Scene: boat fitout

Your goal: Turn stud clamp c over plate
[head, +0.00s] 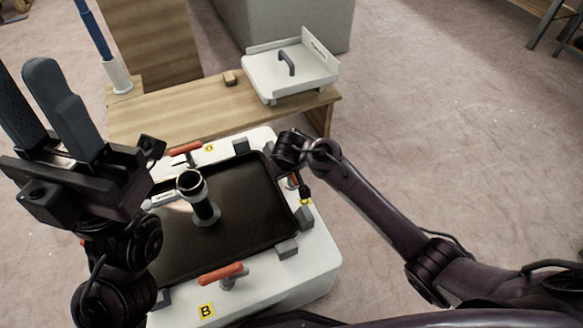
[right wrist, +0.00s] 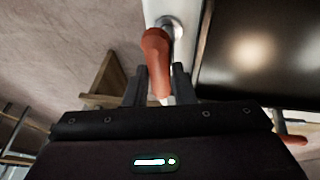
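Stud clamp c has an orange handle (right wrist: 157,50) on a round metal base, seen at the white housing's edge in the right wrist view. My right gripper (right wrist: 160,84) has its fingers on either side of this handle, with narrow gaps seeming to show, so it looks open around it. In the head view my right gripper (head: 303,188) is beside a yellow label at the plate's right edge and hides most of the clamp. The dark plate (head: 240,225) lies flat on the white housing (head: 318,262). My left gripper (head: 26,82) is raised at the left, empty, its fingers apart.
Other orange-handled clamps sit beside the plate: one at the back (head: 185,148), one at the front (head: 222,272) by label B. A dark-topped cylinder (head: 205,205) stands on the plate. A wooden bench (head: 190,108) behind holds a white tray (head: 290,75).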

